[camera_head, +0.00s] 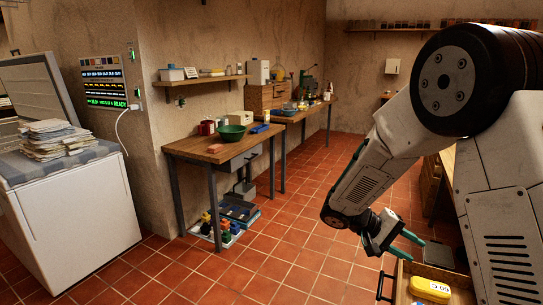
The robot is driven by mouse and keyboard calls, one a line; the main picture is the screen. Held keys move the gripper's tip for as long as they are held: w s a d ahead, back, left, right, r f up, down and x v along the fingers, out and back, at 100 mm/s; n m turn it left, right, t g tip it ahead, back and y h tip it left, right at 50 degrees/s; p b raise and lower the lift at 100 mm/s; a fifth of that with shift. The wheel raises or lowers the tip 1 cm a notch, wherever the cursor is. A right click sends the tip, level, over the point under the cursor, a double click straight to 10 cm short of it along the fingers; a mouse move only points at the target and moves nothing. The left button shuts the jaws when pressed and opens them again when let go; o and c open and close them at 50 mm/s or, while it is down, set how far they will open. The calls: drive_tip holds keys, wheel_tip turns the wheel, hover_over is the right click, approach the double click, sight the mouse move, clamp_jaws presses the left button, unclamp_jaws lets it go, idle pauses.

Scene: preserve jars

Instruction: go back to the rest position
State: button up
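My white and black arm reaches in from the right edge. It bends down and ends in my gripper (408,246), above the red tiled floor at the lower right. The two teal fingers show a gap between them, and I see nothing held there. Below the gripper is an open wooden drawer or box (398,287) with a dark handle. A yellow labelled thing (430,290) lies inside it. My arm hides part of the furniture behind it.
A white chest freezer (75,225) with its lid up stands at the left, with papers on it. A wooden workbench (195,150) holds a green bowl (232,132). Trays with small coloured things (225,230) lie under it. The middle tiled floor (290,235) is clear.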

drive_tip(key=s+a+r+y, duration=0.1)
drive_tip(key=s+r+y, duration=0.2)
drive_tip(key=s+r, duration=0.4)
drive_tip(key=s+a+r+y, duration=0.1)
drive_tip(key=s+r+y, duration=0.3)
drive_tip(key=s, duration=0.5)
drive_tip(key=s+a+r+t+y, duration=0.1)
drive_tip(key=s+a+t+y, duration=0.1)
drive_tip(key=s, duration=0.4)
drive_tip(key=s+a+r+n+t+y, duration=0.1)
drive_tip(key=s+a+t+y, duration=0.1)
drive_tip(key=s, duration=0.4)
drive_tip(key=shift+s+a+r+y, duration=0.15)
drive_tip(key=shift+a+r+y, duration=0.15)
drive_tip(key=shift+a+y, duration=0.6)
drive_tip(key=shift+s+a, duration=0.1)
drive_tip(key=shift+a, duration=0.05)
